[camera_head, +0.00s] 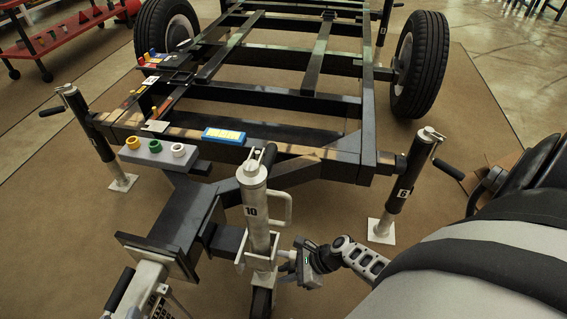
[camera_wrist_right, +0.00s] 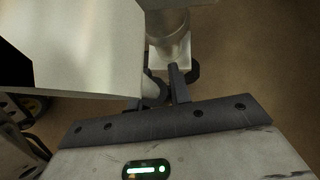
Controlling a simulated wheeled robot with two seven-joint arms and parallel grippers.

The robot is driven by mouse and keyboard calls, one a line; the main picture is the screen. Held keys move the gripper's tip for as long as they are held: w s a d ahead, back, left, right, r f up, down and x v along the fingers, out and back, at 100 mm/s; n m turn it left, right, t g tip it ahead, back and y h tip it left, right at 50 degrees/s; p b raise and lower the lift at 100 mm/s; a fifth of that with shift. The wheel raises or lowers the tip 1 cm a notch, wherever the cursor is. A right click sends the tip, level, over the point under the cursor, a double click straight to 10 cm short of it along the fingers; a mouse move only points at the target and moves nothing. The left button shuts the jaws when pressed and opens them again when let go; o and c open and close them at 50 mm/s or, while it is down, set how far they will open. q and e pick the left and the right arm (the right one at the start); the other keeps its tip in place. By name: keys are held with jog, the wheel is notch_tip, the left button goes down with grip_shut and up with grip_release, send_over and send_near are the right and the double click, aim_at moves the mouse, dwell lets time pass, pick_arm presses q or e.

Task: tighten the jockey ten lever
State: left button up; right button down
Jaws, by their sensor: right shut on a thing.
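The jockey marked 10 (camera_head: 257,215) is a silver upright tube with a crank handle on top, clamped at the trailer's drawbar, with a dark wheel (camera_head: 261,300) below. My right gripper (camera_head: 291,263) is at the lower right side of this tube, by its clamp. In the right wrist view, my two dark fingers (camera_wrist_right: 166,90) are shut on a small part beside the silver tube (camera_wrist_right: 168,42), which I take as the jockey ten lever (camera_wrist_right: 154,89). The fingers and the clamp hide most of the lever. My left gripper is not in view.
The black trailer frame (camera_head: 367,110) fills the middle. A corner leg marked 6 (camera_head: 402,196) stands to the right, another leg (camera_head: 95,130) to the left. A grey block with coloured rings (camera_head: 155,151) sits on the frame. A pale coupling (camera_head: 146,280) is at lower left.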

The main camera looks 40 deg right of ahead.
jog(key=shift+a, duration=0.25)
jog(key=c, duration=1.3)
grip_release()
jog(key=shift+s, duration=0.1)
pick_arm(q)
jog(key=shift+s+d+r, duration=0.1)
pick_arm(e)
jog(key=shift+d, duration=0.1)
pick_arm(q)
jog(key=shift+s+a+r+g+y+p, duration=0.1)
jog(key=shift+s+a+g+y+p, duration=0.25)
jog(key=shift+p, duration=0.8)
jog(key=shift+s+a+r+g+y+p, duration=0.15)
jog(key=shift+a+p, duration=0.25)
jog(key=shift+p, duration=0.7)
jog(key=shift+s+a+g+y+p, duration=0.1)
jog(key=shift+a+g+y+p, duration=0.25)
jog(key=shift+p, duration=0.8)
pick_arm(e)
jog(key=v, duration=1.6)
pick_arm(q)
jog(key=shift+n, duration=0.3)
